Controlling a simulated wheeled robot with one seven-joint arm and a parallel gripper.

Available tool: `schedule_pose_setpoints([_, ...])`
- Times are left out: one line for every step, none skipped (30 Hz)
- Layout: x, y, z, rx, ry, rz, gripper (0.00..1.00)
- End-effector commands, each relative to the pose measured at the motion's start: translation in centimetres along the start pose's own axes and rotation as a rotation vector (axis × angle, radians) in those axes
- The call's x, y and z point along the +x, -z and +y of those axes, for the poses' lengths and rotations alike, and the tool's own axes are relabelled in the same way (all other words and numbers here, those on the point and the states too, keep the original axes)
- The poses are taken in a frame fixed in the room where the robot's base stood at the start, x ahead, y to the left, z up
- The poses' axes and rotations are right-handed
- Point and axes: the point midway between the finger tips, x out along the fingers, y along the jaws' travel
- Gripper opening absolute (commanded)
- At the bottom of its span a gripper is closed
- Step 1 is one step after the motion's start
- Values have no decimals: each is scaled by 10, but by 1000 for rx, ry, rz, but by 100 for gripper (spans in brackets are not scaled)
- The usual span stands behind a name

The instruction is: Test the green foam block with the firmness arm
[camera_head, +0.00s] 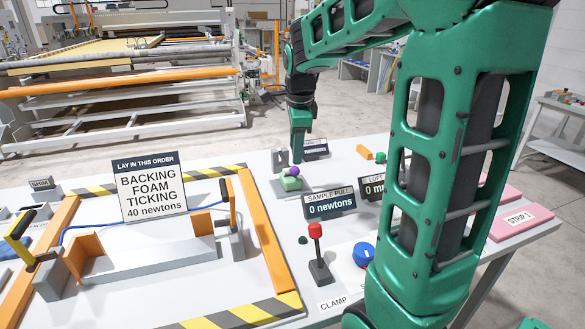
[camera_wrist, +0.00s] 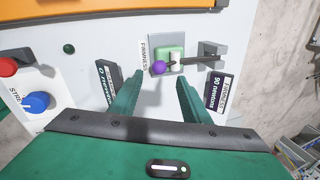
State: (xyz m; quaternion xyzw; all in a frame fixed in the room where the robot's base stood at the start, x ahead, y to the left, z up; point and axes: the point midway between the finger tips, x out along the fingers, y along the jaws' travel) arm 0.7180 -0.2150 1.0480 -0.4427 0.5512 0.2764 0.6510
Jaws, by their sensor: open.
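I cannot tell whether the presser touches the foam. My gripper (camera_wrist: 160,77) is open and empty, its fingertips on either side of the knob's line, close to it. It points down above the block in the head view (camera_head: 297,160).
The firmness display (camera_wrist: 219,90) stands right of the fingers in the wrist view. The sample pull display (camera_head: 329,205) reads 0 newtons. A red-topped clamp lever (camera_head: 317,250) and blue dial (camera_head: 364,254) stand nearer. A striped-edged frame (camera_head: 265,235) lies left.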

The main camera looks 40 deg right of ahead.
Motion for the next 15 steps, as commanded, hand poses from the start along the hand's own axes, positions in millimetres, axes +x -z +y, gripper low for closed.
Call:
schedule_pose_setpoints([10, 1, 1, 0, -5, 2, 43])
schedule_pose_setpoints([16, 1, 1, 1, -5, 2, 43])
schedule_pose_setpoints([23, 1, 1, 1, -5, 2, 43])
schedule_pose_setpoints([29, 1, 1, 1, -5, 2, 43])
schedule_pose_setpoints([34, 1, 1, 0, -5, 2, 43])
schedule_pose_setpoints([41, 1, 1, 0, -4, 2, 43])
schedule_pose_setpoints([46, 1, 2, 0, -5, 2, 43])
schedule_pose_setpoints([50, 1, 1, 0, -4, 2, 43])
schedule_pose_setpoints([55, 1, 1, 0, -4, 1, 43])
schedule_pose_setpoints([59, 1, 1, 1, -4, 2, 43])
schedule_pose_setpoints([62, 1, 1, 1, -3, 2, 43])
schedule_pose_setpoints([67, 1, 1, 1, -3, 2, 43])
schedule_pose_setpoints([69, 1, 1, 1, -3, 2, 43])
schedule_pose_setpoints([71, 1, 1, 1, -3, 2, 43])
schedule_pose_setpoints([74, 1, 1, 1, -2, 1, 43])
